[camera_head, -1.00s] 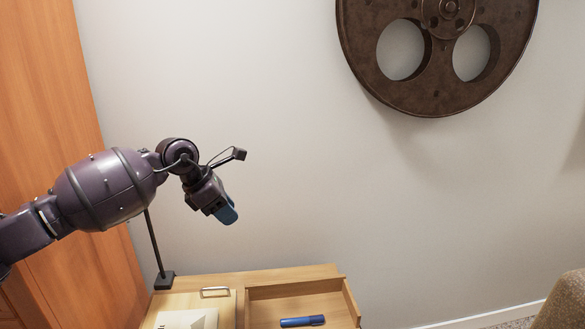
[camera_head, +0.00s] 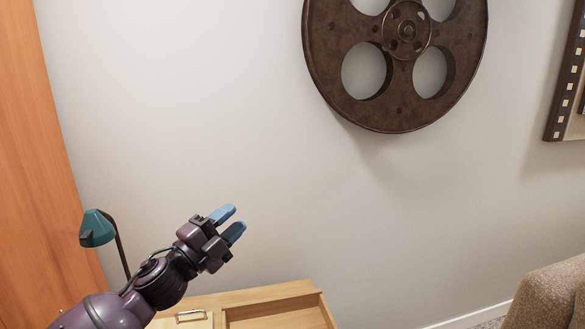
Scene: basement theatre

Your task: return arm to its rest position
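My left gripper (camera_head: 230,224) is in the lower left of the head view, raised in front of the pale wall and above the wooden furniture. Its two blue fingertips are apart with nothing between them, and they point up and to the right. My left arm comes in from the bottom left edge. My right gripper is not in view.
A wooden piece with an open compartment (camera_head: 300,290) and a small metal handle (camera_head: 190,315) is below the gripper. A teal lamp (camera_head: 97,228) stands left of it. A film reel (camera_head: 397,62) hangs on the wall. A brown seat (camera_head: 545,298) is at lower right.

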